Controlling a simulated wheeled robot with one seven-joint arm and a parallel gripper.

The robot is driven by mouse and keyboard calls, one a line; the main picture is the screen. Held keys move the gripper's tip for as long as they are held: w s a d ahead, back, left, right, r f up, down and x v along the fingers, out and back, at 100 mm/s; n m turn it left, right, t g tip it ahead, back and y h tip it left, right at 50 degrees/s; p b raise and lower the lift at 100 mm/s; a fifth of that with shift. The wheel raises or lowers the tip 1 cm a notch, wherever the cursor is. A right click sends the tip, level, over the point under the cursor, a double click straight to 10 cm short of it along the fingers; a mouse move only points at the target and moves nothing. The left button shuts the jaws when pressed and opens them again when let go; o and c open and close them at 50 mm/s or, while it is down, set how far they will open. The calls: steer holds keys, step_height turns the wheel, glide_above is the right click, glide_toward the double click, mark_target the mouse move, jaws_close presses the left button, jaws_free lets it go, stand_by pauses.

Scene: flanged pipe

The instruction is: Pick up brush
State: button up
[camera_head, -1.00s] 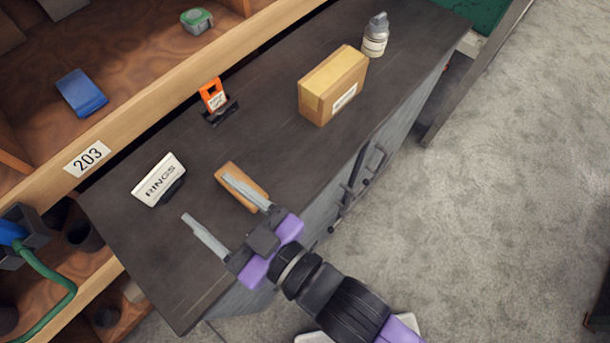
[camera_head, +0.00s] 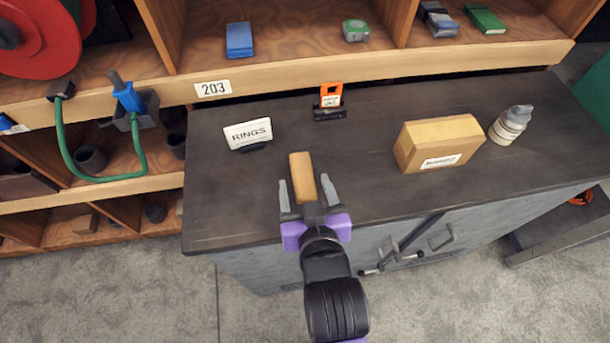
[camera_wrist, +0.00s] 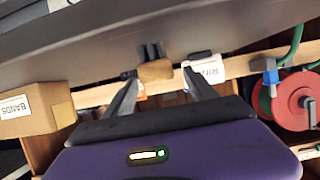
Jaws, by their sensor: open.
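The brush, with a light wooden body (camera_head: 302,176), lies on the dark bench top near its front edge. My gripper (camera_head: 304,182) is open and empty, with its two grey fingers on either side of the brush in the head view. In the wrist view, the brush (camera_wrist: 155,71) shows between and beyond the fingertips (camera_wrist: 160,78), with a dark part against the bench. I cannot tell the height of the fingers above the bench. The near end of the brush is partly hidden by my gripper.
A RINGS sign (camera_head: 248,133) stands left of the brush. An orange-and-black item (camera_head: 331,101) stands behind it. A cardboard box (camera_head: 438,143) and a bottle (camera_head: 511,125) stand to the right. A shelf (camera_head: 390,65) runs behind the dark bench top (camera_head: 230,205).

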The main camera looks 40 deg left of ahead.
mark_target(305, 184)
steer(key=shift+p+x, duration=0.35)
steer(key=shift+x, duration=1.75)
steer(key=shift+f, duration=0.1)
jaws_close()
step_height(305, 184, up, 20)
steer(key=shift+b, duration=0.35)
